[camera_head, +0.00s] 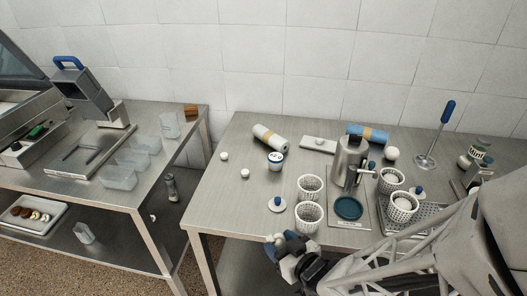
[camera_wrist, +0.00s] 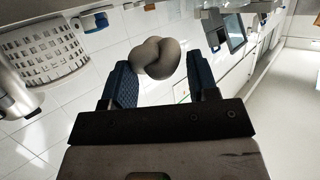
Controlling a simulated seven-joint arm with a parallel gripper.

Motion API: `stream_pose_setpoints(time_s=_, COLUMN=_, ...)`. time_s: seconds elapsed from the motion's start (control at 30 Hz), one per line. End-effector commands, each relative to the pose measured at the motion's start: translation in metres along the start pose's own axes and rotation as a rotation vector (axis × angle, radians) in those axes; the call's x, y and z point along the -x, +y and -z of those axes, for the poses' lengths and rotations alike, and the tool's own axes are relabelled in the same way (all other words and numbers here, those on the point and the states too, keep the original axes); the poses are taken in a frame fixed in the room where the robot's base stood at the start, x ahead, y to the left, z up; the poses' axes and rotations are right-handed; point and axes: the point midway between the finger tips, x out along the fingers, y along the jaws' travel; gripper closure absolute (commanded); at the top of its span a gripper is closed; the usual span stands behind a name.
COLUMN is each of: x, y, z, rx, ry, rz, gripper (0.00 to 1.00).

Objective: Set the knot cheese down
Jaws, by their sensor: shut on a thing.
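My gripper (camera_wrist: 160,78) shows in the wrist view with its two blue-padded fingers. It is shut on the knot cheese (camera_wrist: 157,58), a pale, rounded, knotted lump held at the fingertips. In the head view my gripper (camera_head: 277,243) is at the front edge of the right steel table, in front of the white perforated baskets. A small pale lump at its tip there looks like the cheese, but it is too small to tell its outline.
White perforated baskets (camera_head: 308,229) stand behind my gripper; more (camera_head: 390,188) stand right of a steel pot (camera_head: 349,160). A lidded jar (camera_head: 275,160) and small white balls (camera_head: 245,174) sit on the table (camera_head: 222,203). Its left front part is mostly clear.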

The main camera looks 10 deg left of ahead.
Motion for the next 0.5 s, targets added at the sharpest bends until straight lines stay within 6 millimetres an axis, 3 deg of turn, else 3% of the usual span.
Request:
stream_pose_setpoints(time_s=0.2, x=-0.008, y=0.0, z=-0.024, rx=0.0, ry=0.0, rz=0.0, gripper=0.69)
stream_pose_setpoints(time_s=0.5, x=-0.009, y=0.0, z=-0.029, rx=0.001, ry=0.002, rz=0.0, gripper=0.69)
